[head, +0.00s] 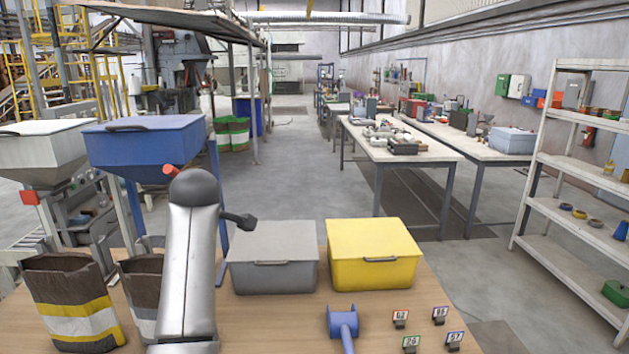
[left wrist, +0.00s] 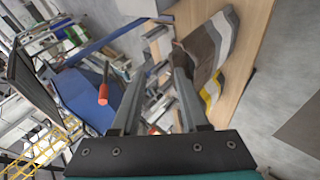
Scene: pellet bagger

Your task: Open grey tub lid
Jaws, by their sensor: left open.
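The grey tub (head: 272,276) stands on the wooden table in the head view, with its flat grey lid (head: 275,238) shut and a handle on the front edge. My left arm rises in front of it from the bottom and covers the area left of the tub. My left gripper (left wrist: 160,70) shows in the left wrist view with its two fingers apart and nothing between them. It points toward the striped bags and hoppers, and I cannot make out the grey tub in that view. My right gripper is not in view.
A yellow tub (head: 375,258) stands close to the right of the grey one.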

